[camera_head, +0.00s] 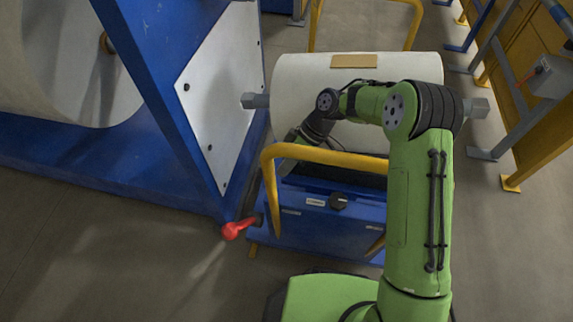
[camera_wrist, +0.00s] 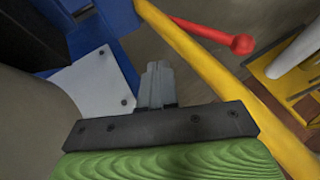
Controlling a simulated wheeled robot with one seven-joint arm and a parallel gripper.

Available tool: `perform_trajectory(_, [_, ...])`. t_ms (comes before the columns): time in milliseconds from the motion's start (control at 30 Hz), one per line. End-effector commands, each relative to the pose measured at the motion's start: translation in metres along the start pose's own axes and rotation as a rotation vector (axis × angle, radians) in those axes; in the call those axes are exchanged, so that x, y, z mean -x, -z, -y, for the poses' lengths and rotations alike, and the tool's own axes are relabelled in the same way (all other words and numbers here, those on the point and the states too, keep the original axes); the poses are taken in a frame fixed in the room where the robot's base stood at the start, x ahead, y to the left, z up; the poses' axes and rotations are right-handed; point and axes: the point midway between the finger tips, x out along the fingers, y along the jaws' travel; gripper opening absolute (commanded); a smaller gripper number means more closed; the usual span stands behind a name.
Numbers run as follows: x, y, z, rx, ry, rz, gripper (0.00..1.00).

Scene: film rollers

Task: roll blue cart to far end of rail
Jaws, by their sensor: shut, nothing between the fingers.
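The blue cart (camera_head: 315,222) stands in the middle of the head view with a yellow handle bar (camera_head: 325,155) at its near side. A large white roll (camera_head: 300,90) lies on the cart, with a grey shaft end out at each side. A red lever (camera_head: 236,228) sticks out at the cart's left; it also shows in the wrist view (camera_wrist: 215,34). My gripper (camera_head: 284,167) is partly hidden behind the handle's left end. In the wrist view, its fingers (camera_wrist: 157,80) are together and empty, with the yellow bar (camera_wrist: 225,85) to their right. I cannot tell whether they touch it.
A blue machine frame (camera_head: 150,90) with a white bolted panel (camera_head: 222,90) stands close on the cart's left. Yellow and blue barriers (camera_head: 545,120) line the right side. A yellow rail frame (camera_head: 318,25) stands behind the roll. No rail end is clearly visible.

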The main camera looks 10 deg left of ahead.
Motion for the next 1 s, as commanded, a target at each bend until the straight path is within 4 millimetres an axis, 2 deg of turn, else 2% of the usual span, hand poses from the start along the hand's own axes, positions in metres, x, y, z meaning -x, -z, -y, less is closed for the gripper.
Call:
perform_trajectory(33, [0.002, 0.001, -0.001, 0.0, -0.006, -0.003, 0.0])
perform_trajectory(400, [0.075, 0.003, -0.002, -0.003, -0.016, -0.007, 0.0])
perform_trajectory(533, [0.096, 0.003, -0.002, -0.002, -0.015, -0.007, 0.0])
perform_trajectory(667, [0.104, 0.002, -0.003, -0.003, -0.014, -0.005, 0.0])
perform_trajectory(1000, [0.104, 0.001, -0.003, -0.002, -0.014, -0.005, 0.0])
